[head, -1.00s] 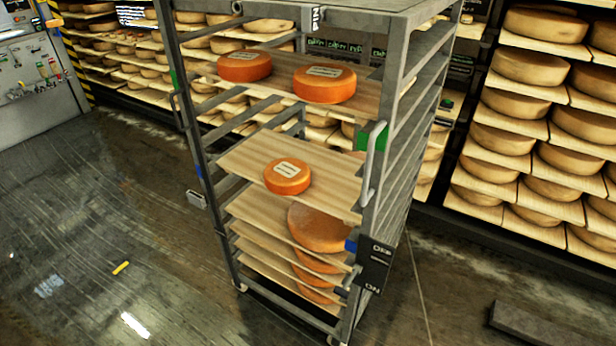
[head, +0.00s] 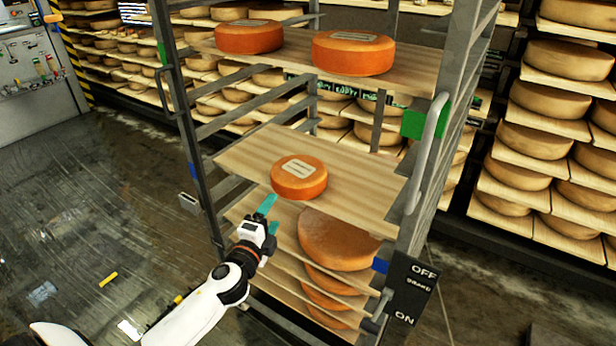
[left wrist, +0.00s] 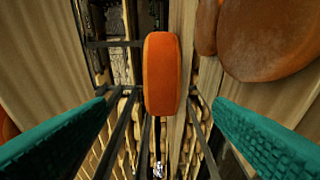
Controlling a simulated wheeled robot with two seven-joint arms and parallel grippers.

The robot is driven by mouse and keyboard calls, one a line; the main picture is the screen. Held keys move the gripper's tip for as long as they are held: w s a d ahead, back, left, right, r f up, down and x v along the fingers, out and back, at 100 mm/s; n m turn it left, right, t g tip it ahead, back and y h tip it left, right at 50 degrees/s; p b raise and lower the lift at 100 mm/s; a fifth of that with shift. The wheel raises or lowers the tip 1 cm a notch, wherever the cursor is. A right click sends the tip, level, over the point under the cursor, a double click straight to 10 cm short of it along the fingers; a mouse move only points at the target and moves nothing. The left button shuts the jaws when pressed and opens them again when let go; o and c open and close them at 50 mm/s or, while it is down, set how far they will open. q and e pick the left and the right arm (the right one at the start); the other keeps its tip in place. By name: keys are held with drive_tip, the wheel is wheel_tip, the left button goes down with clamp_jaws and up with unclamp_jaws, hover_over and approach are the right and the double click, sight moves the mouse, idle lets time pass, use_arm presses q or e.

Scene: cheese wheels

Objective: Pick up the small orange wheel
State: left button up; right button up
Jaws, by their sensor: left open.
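The small orange wheel (head: 299,178) with a pale label on top lies flat on a wooden shelf board (head: 350,190) in the middle of the metal rack. My left gripper (head: 268,213) is open and empty in front of that board, just below and left of the wheel. In the left wrist view the orange wheel (left wrist: 162,75) shows edge-on, ahead of and between the two teal fingers (left wrist: 160,128), with a gap on both sides. My right gripper is not in view.
The rack's upper board holds two larger orange wheels (head: 249,36) (head: 352,52). Lower boards hold several big wheels (head: 338,240). Rack posts (head: 180,130) and a handle (head: 428,150) flank the shelves. Floor at the left is mostly clear.

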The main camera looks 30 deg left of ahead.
sight(284, 192)
use_arm(q)
drive_tip(key=w, duration=0.3)
drive_tip(key=shift+w+a, duration=0.35)
drive_tip(key=shift+w+a+f+p, duration=0.15)
drive_tip(key=shift+w+a, duration=0.1)
drive_tip(key=shift+w, duration=1.1)
drive_tip(key=shift+w+a+p, duration=0.15)
drive_tip(key=shift+w+a, duration=0.1)
drive_tip(key=shift+w, duration=1.05)
drive_tip(key=shift+s, duration=0.1)
drive_tip(key=c, duration=1.6)
drive_tip(key=shift+r, duration=0.2)
clamp_jaws()
